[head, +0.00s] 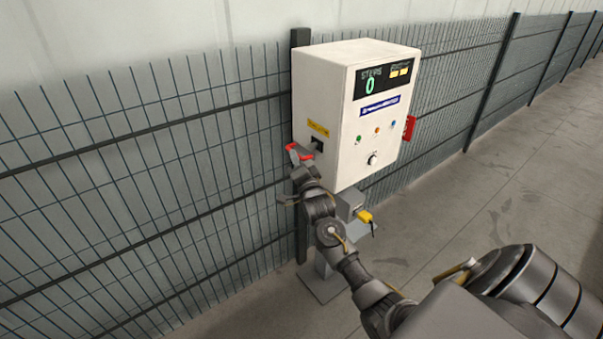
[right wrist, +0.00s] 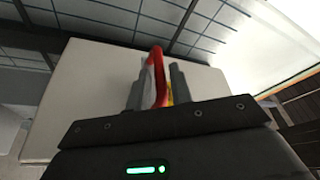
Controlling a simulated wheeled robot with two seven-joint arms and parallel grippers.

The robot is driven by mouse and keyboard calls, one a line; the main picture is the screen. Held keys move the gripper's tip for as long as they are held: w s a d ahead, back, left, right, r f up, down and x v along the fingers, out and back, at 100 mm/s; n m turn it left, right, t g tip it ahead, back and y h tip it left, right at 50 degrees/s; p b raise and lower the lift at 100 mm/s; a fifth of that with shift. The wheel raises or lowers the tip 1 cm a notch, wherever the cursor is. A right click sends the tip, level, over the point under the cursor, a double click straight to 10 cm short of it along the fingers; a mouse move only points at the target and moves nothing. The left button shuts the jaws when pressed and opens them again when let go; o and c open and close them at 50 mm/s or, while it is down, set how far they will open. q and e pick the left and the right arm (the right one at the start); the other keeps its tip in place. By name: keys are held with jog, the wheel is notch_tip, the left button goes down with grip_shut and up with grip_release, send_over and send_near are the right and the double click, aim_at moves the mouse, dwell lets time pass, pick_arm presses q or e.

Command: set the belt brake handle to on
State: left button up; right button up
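The red handle (head: 298,151) sticks out from the left face of a white control box (head: 352,75), below a small yellow label (head: 318,128) and beside a dark slot. I take it as the belt brake handle; the label's words are too small to read. My right gripper (head: 300,163) is at the handle. In the right wrist view the red handle (right wrist: 158,75) stands between the two grey fingers of my right gripper (right wrist: 159,88). A narrow gap shows on its right side, so the fingers look open around it. My left gripper is not in view.
The box front has a display (head: 385,78) showing 0, several small coloured lights and a knob (head: 372,158). A red part (head: 409,127) sits on its right side. A yellow-ended plug (head: 365,216) is below. A wire fence (head: 140,170) runs behind; floor at right is clear.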

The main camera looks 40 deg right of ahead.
jog(key=b+v, duration=0.1)
jog(key=v, duration=0.7)
jog(key=shift+s+a+b, duration=0.3)
jog(key=shift+s, duration=0.05)
